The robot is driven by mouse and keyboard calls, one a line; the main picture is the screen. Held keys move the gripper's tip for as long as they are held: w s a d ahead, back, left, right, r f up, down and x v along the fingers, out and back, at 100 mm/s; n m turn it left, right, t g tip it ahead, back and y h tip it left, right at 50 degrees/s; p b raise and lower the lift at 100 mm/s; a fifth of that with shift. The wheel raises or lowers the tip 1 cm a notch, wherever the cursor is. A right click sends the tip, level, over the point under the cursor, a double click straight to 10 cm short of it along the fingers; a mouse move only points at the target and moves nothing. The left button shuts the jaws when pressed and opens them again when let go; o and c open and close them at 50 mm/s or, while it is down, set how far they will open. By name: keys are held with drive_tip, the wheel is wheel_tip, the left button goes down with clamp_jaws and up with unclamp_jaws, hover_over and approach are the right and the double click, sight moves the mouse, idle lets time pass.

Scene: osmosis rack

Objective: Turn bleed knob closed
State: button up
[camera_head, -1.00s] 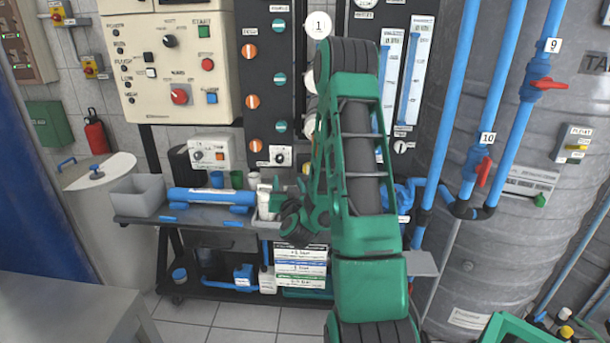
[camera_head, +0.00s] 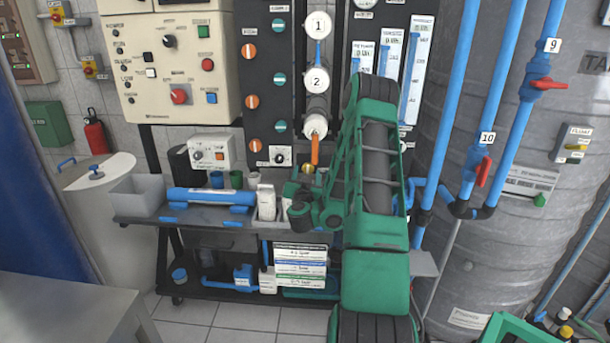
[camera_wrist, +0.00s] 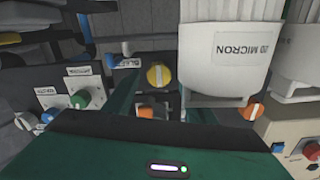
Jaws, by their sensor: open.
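In the wrist view a round yellow knob (camera_wrist: 159,76) sits beside a small label, partly cut off by my gripper, that seems to read "BLEED". My gripper (camera_wrist: 160,102) is open, with one green finger on each side below the knob in the picture. The knob appears to lie ahead of the gap between the fingertips; I cannot tell whether they touch it. In the head view a small yellowish knob (camera_head: 307,169) shows just above my gripper (camera_head: 300,190), under the orange handle (camera_head: 315,150). The fingertips are hard to make out there.
White filter housings (camera_head: 317,78) hang above, one marked micron in the wrist view (camera_wrist: 232,50). Green and blue knobs (camera_wrist: 80,99) stand close by at the left. An orange knob (camera_wrist: 252,111) is at the right. A bench shelf (camera_head: 150,222) with blue cylinders lies left of my gripper.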

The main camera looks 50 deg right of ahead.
drive_tip(key=shift+x, duration=0.85)
drive_tip(key=shift+c, duration=0.2)
drive_tip(key=c, duration=1)
drive_tip(key=shift+m, duration=0.3)
drive_tip(key=m, duration=0.5)
drive_tip(key=shift+m, duration=0.3)
drive_tip(key=m, duration=0.5)
drive_tip(key=shift+m, duration=0.4)
